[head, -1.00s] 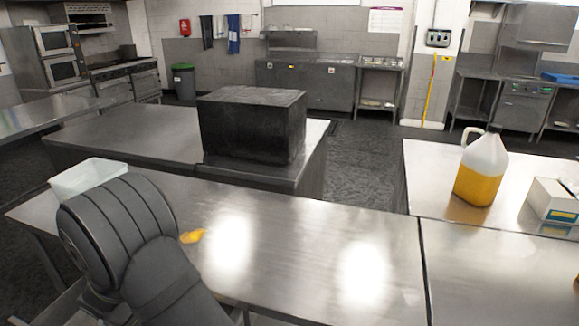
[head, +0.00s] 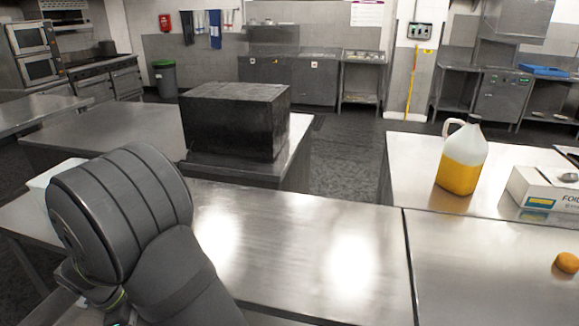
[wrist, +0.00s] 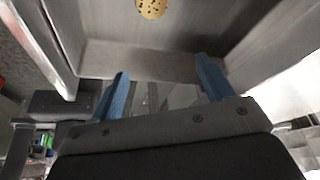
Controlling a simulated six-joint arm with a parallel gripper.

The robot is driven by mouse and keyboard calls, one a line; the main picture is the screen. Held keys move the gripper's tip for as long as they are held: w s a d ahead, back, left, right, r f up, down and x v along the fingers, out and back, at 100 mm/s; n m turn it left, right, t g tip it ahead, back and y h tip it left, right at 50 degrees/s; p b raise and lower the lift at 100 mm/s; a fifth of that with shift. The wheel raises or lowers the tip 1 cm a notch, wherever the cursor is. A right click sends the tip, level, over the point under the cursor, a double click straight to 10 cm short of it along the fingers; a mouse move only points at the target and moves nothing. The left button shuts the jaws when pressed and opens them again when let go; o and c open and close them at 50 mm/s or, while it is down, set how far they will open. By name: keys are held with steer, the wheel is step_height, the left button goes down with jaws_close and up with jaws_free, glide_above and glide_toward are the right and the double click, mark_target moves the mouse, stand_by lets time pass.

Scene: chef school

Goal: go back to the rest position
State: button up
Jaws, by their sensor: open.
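My gripper (wrist: 162,70) shows in the wrist view, with its two blue fingers spread apart and nothing between them. Beyond the fingertips is a grey surface with raised sides, and a yellow, dark-spotted thing (wrist: 152,8) lies at the top edge of the picture, apart from the fingers. In the head view my arm is folded at the lower left, over the near steel table (head: 290,240). My gripper is hidden there.
A white tub (head: 50,180) is partly hidden behind my arm. A black box (head: 235,122) stands on the table behind. On the right are a jug of yellow liquid (head: 460,170), a foil box (head: 545,190) and an orange round thing (head: 567,262). The near table's middle is clear.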

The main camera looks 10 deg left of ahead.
step_height(320, 180, up, 20)
steer(key=w+f+n+t+y, duration=0.1)
steer(key=w+n+t+y, duration=0.1)
steer(key=w+n, duration=0.8)
steer(key=shift+w+d+f+n+y, duration=0.25)
steer(key=shift+w+y, duration=0.35)
steer(key=shift+w, duration=3.55)
steer(key=shift+r, duration=0.1)
